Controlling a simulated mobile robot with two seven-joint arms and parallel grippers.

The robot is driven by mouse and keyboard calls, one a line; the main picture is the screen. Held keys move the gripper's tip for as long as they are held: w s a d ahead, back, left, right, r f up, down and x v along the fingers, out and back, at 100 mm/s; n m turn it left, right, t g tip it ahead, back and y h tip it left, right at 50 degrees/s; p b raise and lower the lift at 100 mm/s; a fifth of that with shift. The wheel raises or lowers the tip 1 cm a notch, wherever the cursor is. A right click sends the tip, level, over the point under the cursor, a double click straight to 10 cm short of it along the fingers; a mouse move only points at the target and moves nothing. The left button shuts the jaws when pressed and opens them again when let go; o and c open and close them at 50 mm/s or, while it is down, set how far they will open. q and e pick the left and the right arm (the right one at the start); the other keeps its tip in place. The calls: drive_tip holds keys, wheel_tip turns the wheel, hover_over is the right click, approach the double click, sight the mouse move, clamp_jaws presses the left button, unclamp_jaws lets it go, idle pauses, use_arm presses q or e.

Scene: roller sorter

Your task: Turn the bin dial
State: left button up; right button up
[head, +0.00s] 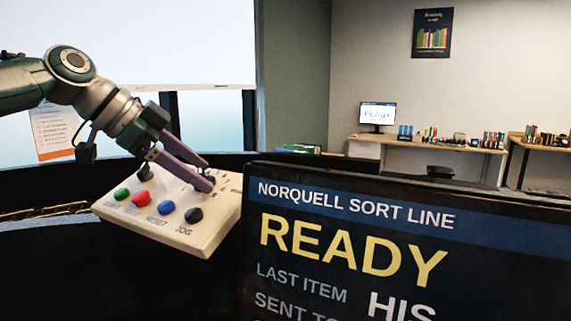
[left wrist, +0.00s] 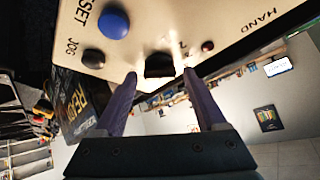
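A cream control box (head: 215,222) with coloured buttons sits at the left of the head view. My left gripper (head: 206,174) reaches over its far right part from the upper left. In the left wrist view, a black knob (left wrist: 159,65), which looks like the bin dial, lies just ahead of and between the two purple fingertips of my left gripper (left wrist: 160,76). The fingers are apart and I see no clear contact with the knob. The markings around the knob are too small or hidden to read. In the head view the fingers cover the knob. My right gripper is not in view.
On the box are green (head: 121,194), red (head: 141,198), blue (head: 166,207) and black JOG (head: 193,215) buttons, close to the fingers. A large screen (head: 400,180) reading READY stands just right of the box. Desks (head: 430,147) stand far behind.

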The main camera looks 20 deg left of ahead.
use_arm(q)
clamp_jaws()
idle(0.3)
drive_tip(key=shift+s+r+n+t+y+p, duration=0.15)
drive_tip(key=shift+n+t+y+p, duration=0.15)
drive_tip(key=shift+n+p, duration=0.65)
drive_tip(key=n+y+p, duration=0.1)
drive_tip(key=n+p, duration=0.2)
drive_tip(key=p, duration=0.1)
drive_tip(key=n+t+y+p, duration=0.1)
drive_tip(key=n+y+p, duration=0.1)
drive_tip(key=n+p, duration=0.1)
drive_tip(key=n+y+p, duration=0.1)
drive_tip(key=n+p, duration=0.2)
drive_tip(key=p, duration=0.3)
drive_tip(key=shift+d+r+t+y, duration=0.2)
drive_tip(key=shift+d+t+y, duration=0.1)
drive_tip(key=shift+d, duration=0.1)
drive_tip(key=n+y+p, duration=0.1)
drive_tip(key=n+p, duration=0.1)
drive_tip(key=n, duration=0.1)
drive_tip(key=shift+f, duration=0.15)
drive_tip(key=shift+f+n+y+p, duration=0.15)
drive_tip(key=shift+n+y+p, duration=0.3)
drive_tip(key=shift+n+y, duration=0.55)
drive_tip(key=shift+n, duration=0.25)
